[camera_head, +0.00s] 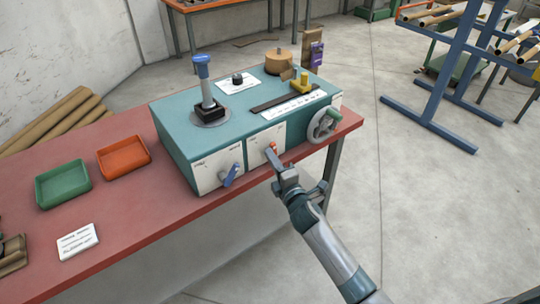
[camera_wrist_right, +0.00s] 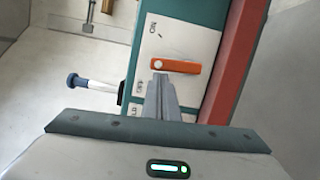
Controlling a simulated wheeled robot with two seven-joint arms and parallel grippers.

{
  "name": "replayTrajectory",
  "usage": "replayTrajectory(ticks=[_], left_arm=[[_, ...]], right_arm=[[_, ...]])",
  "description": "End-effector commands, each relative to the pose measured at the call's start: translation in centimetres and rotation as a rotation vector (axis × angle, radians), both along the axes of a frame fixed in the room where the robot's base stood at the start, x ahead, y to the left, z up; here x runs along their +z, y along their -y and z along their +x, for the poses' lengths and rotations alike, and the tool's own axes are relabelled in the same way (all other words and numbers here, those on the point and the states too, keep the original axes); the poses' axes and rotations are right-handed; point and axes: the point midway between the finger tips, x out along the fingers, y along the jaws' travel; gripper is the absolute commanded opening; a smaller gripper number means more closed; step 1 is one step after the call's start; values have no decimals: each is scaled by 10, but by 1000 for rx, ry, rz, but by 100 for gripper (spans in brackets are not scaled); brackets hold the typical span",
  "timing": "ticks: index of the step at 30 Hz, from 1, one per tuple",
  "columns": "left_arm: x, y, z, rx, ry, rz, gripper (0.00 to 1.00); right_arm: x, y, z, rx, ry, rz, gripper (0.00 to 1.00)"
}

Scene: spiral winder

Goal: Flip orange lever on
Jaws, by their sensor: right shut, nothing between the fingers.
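The orange lever (camera_head: 271,147) is on a white panel (camera_head: 260,140) on the front of the teal machine. My right gripper (camera_head: 270,153) is at the lever, shut and empty, and hides part of it. In the right wrist view the orange lever (camera_wrist_right: 174,66) lies across the white panel, between a marking that seems to read ON and a lower one that seems to read OFF. The shut fingertips (camera_wrist_right: 160,80) are at its lower edge, near its left end. I cannot tell whether they touch it. My left gripper is not in view.
A blue lever (camera_head: 230,175) is on the panel to the left, and a grey handwheel (camera_head: 324,125) is to the right. A tall blue-handled stick (camera_head: 205,85) stands on top of the machine. Green (camera_head: 63,204) and orange (camera_head: 124,171) trays lie on the red table (camera_head: 150,215).

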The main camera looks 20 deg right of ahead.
Motion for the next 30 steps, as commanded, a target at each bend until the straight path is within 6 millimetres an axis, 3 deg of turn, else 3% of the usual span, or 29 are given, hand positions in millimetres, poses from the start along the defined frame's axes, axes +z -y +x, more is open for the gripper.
replayTrajectory(ticks=[1,15,22,30], left_arm=[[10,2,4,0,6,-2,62],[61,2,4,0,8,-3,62],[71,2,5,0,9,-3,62],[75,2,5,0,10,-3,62]], right_arm=[[7,2,1,-1,-11,28,0],[15,24,8,-1,-155,417,0],[14,34,12,-1,-212,578,0],[12,39,14,0,-210,576,0]])
